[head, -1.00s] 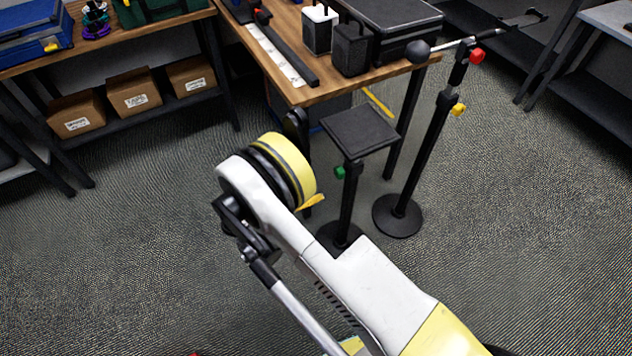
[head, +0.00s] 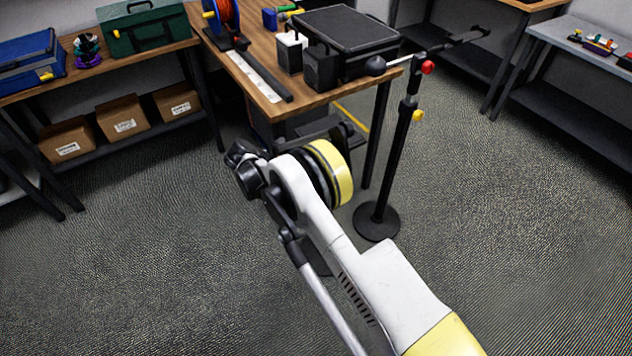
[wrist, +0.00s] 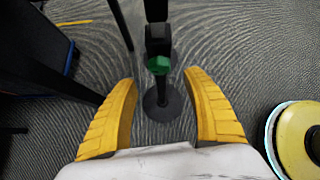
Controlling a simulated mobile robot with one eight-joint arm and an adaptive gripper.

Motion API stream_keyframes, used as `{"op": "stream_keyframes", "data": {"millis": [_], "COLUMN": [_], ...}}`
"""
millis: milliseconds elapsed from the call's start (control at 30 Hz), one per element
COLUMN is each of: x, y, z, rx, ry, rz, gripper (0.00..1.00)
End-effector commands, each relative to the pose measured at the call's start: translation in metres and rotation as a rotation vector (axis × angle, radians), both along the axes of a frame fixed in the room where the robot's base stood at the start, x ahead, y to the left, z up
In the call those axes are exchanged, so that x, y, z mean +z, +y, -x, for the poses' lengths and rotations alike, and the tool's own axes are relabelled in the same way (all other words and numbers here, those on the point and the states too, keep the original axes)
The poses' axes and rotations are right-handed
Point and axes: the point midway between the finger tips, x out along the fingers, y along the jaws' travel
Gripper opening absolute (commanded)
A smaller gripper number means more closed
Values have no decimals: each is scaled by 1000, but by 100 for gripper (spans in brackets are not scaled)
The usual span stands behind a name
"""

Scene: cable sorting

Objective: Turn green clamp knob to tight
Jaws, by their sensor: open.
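The green clamp knob (wrist: 159,65) shows in the wrist view on a black upright stand pole (wrist: 155,18), above the stand's round base (wrist: 162,103). My gripper (wrist: 165,100) is open, with its two yellow fingers apart and nothing between them in its grasp. The knob appears beyond the fingertips, near the middle of the gap between them.
The wooden table (head: 262,95) holds a black case (head: 345,38) and dark boxes. A table leg (wrist: 75,85) is left of my fingers. Carpet is clear at right.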

Motion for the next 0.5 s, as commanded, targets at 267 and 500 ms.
{"op": "stream_keyframes", "data": {"millis": [267, 500], "x": [-43, -57], "y": [-34, -47], "z": [-21, -31], "rx": [-3, -2], "ry": [-2, -3], "rz": [0, 0], "gripper": [58, 58]}}
